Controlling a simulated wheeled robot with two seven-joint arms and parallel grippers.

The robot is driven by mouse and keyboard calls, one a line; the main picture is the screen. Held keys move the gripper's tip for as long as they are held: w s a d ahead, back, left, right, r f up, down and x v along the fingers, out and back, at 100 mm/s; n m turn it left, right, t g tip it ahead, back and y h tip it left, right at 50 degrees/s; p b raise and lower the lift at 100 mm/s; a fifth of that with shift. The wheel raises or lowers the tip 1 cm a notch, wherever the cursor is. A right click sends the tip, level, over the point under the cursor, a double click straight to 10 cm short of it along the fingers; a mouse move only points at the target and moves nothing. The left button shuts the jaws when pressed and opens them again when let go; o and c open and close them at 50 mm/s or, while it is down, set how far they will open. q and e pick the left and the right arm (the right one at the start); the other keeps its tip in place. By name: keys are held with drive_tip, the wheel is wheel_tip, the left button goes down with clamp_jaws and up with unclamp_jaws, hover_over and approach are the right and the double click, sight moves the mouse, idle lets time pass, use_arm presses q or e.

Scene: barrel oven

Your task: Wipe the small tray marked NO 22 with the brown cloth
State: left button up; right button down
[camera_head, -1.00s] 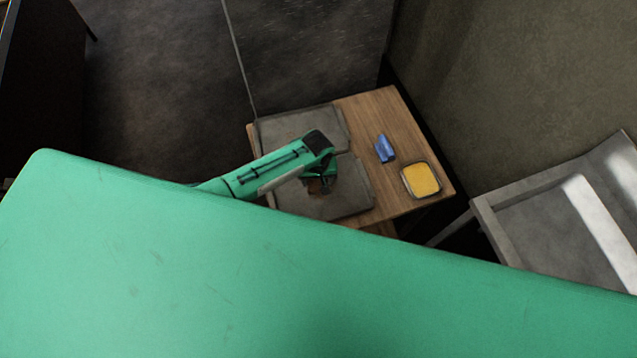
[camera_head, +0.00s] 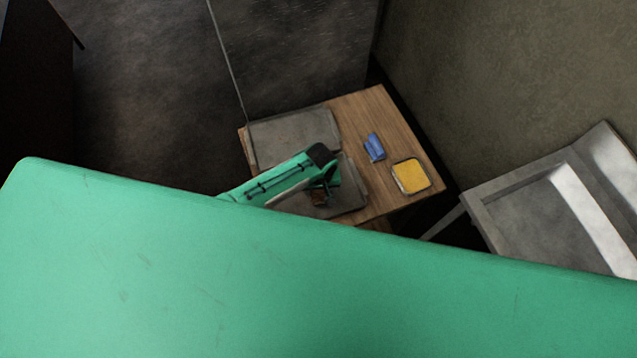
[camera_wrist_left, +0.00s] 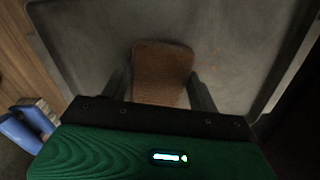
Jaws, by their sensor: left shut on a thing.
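Two grey trays lie on a wooden table. My left gripper (camera_head: 322,197) is over the nearer tray (camera_head: 352,197), and the other tray (camera_head: 290,132) lies behind it. In the left wrist view the gripper (camera_wrist_left: 160,98) is shut on the brown cloth (camera_wrist_left: 162,65), which lies over the grey surface of a tray (camera_wrist_left: 235,45). I cannot tell how firmly the cloth touches the tray. No NO 22 marking is readable on either tray. The right gripper is not in view.
A blue object (camera_head: 374,147) and a yellow item in a small dish (camera_head: 410,176) are on the right part of the wooden table (camera_head: 373,107). A grey metal sink-like unit (camera_head: 545,205) stands to the right. My green body covers the foreground.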

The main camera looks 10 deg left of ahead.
sight(328, 214)
use_arm(q)
drive_tip(key=shift+s+d+f, duration=0.1)
drive_tip(key=shift+s+d, duration=0.3)
drive_tip(key=shift+s, duration=0.3)
drive_tip(key=shift+s+d+f, duration=0.1)
drive_tip(key=shift+s+d, duration=0.35)
drive_tip(key=shift+s, duration=0.3)
drive_tip(key=shift+s+d+f, duration=0.1)
drive_tip(key=shift+s+d, duration=0.3)
drive_tip(key=shift+s, duration=0.3)
drive_tip(key=shift+s+d+r, duration=0.2)
drive_tip(key=shift+s+d, duration=0.45)
drive_tip(key=shift+s, duration=0.3)
drive_tip(key=shift+w, duration=0.1)
drive_tip(key=shift+r, duration=0.3)
drive_tip(key=shift+w+r, duration=0.1)
drive_tip(key=shift+r, duration=2.65)
drive_tip(key=shift+r, duration=0.15)
wheel_tip(328, 214, up, 3)
drive_tip(key=shift+f, duration=0.1)
